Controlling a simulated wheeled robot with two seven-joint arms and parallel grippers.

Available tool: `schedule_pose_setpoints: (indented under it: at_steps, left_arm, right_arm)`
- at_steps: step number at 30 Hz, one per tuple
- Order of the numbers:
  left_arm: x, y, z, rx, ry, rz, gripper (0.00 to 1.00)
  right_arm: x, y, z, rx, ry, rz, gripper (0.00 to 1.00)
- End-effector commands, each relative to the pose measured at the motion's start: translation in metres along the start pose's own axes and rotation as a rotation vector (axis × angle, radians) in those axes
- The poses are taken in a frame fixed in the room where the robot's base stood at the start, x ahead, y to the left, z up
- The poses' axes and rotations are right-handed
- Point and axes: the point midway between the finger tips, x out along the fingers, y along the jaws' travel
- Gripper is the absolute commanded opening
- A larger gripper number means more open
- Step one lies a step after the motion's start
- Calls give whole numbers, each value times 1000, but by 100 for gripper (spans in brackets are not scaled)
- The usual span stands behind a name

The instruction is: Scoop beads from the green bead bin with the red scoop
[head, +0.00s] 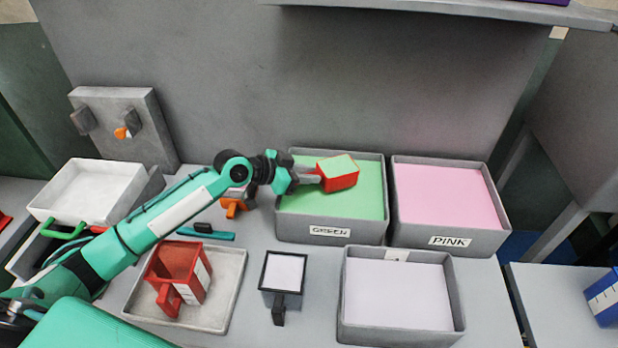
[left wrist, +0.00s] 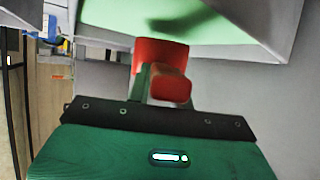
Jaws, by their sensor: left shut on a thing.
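My left gripper (head: 308,177) is shut on the handle of the red scoop (head: 341,180), over the green bead bin (head: 330,229). The scoop's top is level with green, so it looks full of green beads. The bin, a grey box labelled GREEN, is filled with a flat green surface. I cannot tell whether the scoop touches the beads. In the left wrist view the scoop's red handle (left wrist: 170,86) sits at the jaws, with the green beads (left wrist: 225,28) beyond. My right gripper is not in view.
The pink bin (head: 445,238) stands just right of the green one. In front are a white-filled grey bin (head: 400,338), a small black cup (head: 282,300) and a tray (head: 225,295) holding a red cup (head: 180,265). A shelf (head: 440,10) overhangs the back.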

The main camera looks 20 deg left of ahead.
Motion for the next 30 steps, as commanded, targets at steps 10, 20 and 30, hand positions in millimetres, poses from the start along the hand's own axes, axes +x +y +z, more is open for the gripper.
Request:
schedule_pose_setpoints:
  at_steps: [10, 20, 30]
  left_arm:
    - [-17, 0, -19, 1, 37, 0, 0]
    - [-29, 0, -32, 0, 66, 0, 0]
    - [-31, 0, -35, 0, 72, 0, 0]
  right_arm:
    - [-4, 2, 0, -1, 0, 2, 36]
    - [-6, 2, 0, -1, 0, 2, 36]
    - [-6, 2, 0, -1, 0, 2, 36]
